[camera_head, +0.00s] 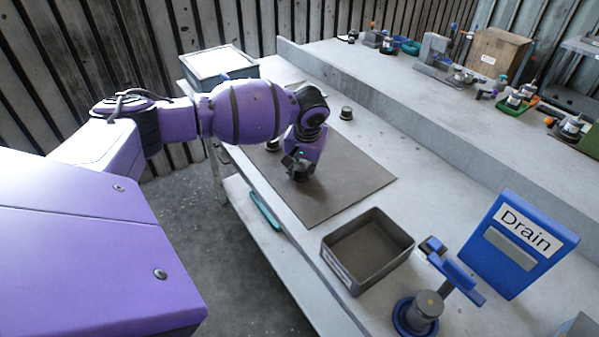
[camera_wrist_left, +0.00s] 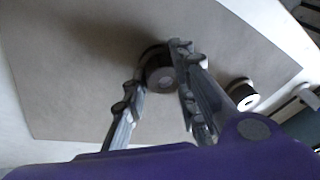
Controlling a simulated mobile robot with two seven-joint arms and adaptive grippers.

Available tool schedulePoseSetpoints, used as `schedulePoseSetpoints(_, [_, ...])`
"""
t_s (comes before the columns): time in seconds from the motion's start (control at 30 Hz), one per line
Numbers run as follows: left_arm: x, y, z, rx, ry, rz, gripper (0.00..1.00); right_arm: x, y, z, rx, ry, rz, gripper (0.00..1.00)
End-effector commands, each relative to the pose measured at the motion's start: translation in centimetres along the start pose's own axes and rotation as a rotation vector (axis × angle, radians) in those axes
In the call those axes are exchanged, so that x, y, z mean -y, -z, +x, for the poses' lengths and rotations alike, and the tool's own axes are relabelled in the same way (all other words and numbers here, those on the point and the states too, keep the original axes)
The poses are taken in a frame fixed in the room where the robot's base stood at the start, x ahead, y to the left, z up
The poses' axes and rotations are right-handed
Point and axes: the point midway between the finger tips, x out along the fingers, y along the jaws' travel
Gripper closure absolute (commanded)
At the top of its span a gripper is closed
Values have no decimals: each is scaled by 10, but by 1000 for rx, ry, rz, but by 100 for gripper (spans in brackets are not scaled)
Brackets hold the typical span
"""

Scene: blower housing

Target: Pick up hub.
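My left gripper (camera_head: 297,172) points down over the brown mat (camera_head: 345,187). In the head view the gripper hides that part. A similar round part (camera_wrist_left: 243,94) lies right of the fingers. The head view shows two small dark round parts, one beside the arm (camera_head: 272,145) and one farther back (camera_head: 346,113). My right gripper is not in view.
A grey open bin (camera_head: 336,270) stands in front of the mat, with a blue "Drain" sign (camera_head: 520,243) and a blue fixture (camera_head: 423,312) to its right. A lidded grey box (camera_head: 218,66) is at the back left. A raised shelf (camera_head: 400,95) holds several tools.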

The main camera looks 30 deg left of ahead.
Motion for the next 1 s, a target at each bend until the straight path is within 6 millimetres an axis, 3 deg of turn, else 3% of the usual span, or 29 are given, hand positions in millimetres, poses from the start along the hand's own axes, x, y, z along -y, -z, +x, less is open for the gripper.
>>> schedulePoseSetpoints(0.37, [0, 0, -1, 2, 0, 1, 100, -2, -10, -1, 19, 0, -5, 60])
schedulePoseSetpoints(0.57, [2, 4, -16, -1, 0, 0, 100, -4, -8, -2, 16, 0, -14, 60])
schedulePoseSetpoints(0.67, [5, 9, -33, -3, -1, 0, 100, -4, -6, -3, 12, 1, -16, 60])
schedulePoseSetpoints(0.93, [-5, -21, -106, -8, -3, 3, 100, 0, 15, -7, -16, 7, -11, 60])
schedulePoseSetpoints(1.0, [-12, -37, -118, -4, -3, 5, 100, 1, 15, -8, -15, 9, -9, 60])
